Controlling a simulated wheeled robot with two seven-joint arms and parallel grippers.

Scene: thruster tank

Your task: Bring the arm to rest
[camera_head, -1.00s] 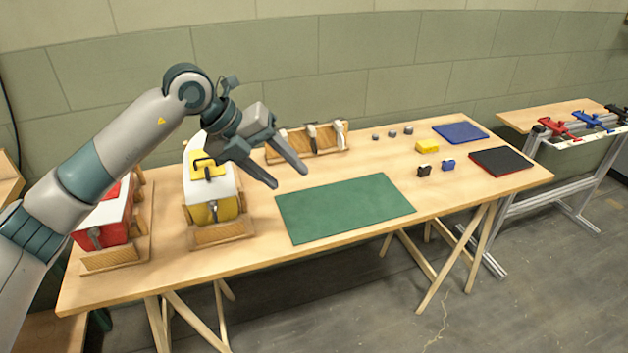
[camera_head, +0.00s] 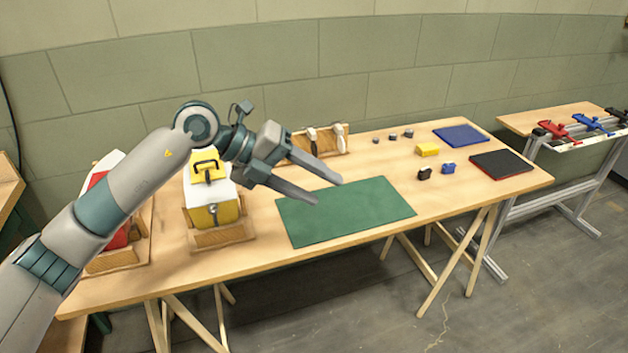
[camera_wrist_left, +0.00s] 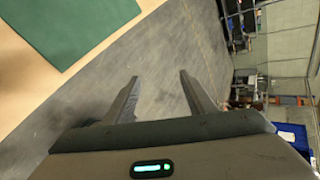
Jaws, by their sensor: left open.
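My left gripper (camera_head: 329,191) is open and empty in the head view. It is held in the air, and its fingers overlap the upper left part of the green mat (camera_head: 360,215) in the picture. In the left wrist view the two fingers (camera_wrist_left: 158,88) stand apart with grey floor beyond them and nothing between. The green mat shows at the top left of that view (camera_wrist_left: 70,25). My left arm comes in from the left and hides part of the red and white case (camera_head: 118,237). My right gripper is not in either view.
The wooden table (camera_head: 270,270) holds a yellow and white case (camera_head: 226,215), a wooden rack (camera_head: 330,142), a yellow block (camera_head: 428,150), a blue mat (camera_head: 461,134) and a black and red mat (camera_head: 502,163). A second stand (camera_head: 545,118) with clamps is at the right.

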